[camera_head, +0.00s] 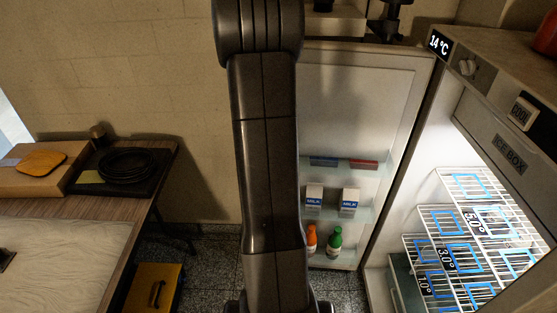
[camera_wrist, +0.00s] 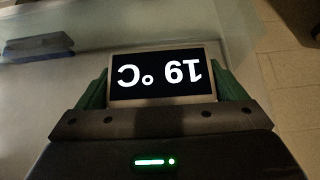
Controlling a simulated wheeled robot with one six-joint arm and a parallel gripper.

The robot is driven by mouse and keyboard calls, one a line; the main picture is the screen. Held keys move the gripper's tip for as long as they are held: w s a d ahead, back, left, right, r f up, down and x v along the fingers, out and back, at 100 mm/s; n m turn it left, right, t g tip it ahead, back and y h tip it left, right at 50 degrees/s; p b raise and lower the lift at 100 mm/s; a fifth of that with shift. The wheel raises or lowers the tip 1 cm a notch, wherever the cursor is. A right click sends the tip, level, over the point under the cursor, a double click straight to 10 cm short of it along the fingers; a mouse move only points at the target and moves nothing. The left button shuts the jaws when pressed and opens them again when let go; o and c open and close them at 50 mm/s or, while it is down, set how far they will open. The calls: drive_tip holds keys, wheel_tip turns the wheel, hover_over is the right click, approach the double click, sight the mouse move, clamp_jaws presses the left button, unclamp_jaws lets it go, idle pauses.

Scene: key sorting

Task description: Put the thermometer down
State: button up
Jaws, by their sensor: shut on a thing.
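The thermometer (camera_wrist: 156,75) is a small box with a dark screen reading 19 °C, upside down in the wrist view. My gripper (camera_wrist: 165,90) is shut on it, with a green finger at each side. A pale, smooth surface lies beyond the thermometer; I cannot tell how far apart they are. In the head view my arm fills the middle, and neither the gripper nor the held thermometer shows there.
An open fridge (camera_head: 467,68) stands at right, its display reading 14 °C, with wire shelves (camera_head: 422,212) bearing labels. Its door (camera_head: 398,62) holds milk cartons (camera_head: 314,197) and bottles (camera_head: 335,238). A table (camera_head: 118,210) is at left, a yellow box (camera_head: 153,285) beside it. A dark object (camera_wrist: 37,47) shows in the wrist view.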

drive_tip(key=shift+f+b, duration=1.55)
drive_tip(key=shift+f, duration=0.45)
drive_tip(key=shift+f, duration=0.1)
drive_tip(key=o, duration=0.7)
drive_tip(key=shift+s+r, duration=0.15)
drive_tip(key=shift+r, duration=0.35)
drive_tip(key=p+v, duration=0.4)
drive_tip(key=v, duration=0.7)
drive_tip(key=shift+s+p, duration=0.2)
drive_tip(key=shift+p, duration=0.1)
